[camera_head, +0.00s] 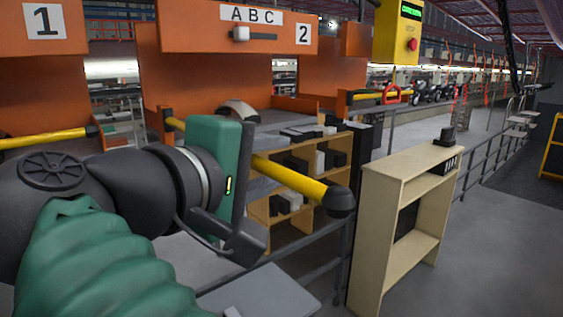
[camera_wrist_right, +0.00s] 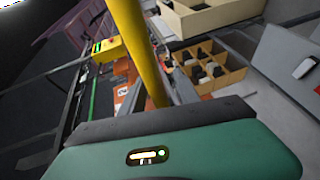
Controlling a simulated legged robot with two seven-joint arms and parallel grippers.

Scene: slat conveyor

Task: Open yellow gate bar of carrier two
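The yellow gate bar (camera_head: 290,178) of carrier two slants across the front of the orange carrier marked 2 (camera_head: 303,34). Its black knob end (camera_head: 339,201) points toward the lower right. My right gripper (camera_head: 243,185), with a green housing and dark fingers, is at the bar and hides its middle stretch. In the right wrist view the bar (camera_wrist_right: 140,50) runs down to the dark front edge of my gripper (camera_wrist_right: 160,115) and disappears behind it. I cannot tell whether the fingers touch or enclose the bar. My left gripper is not in view.
Carrier one (camera_head: 43,20) stands at the left with its own yellow bar (camera_head: 45,139). A beige shelf (camera_head: 385,225) stands right of the bar's end. A yellow control box (camera_head: 402,32) hangs at the upper right. Open floor (camera_head: 480,260) lies beyond the shelf.

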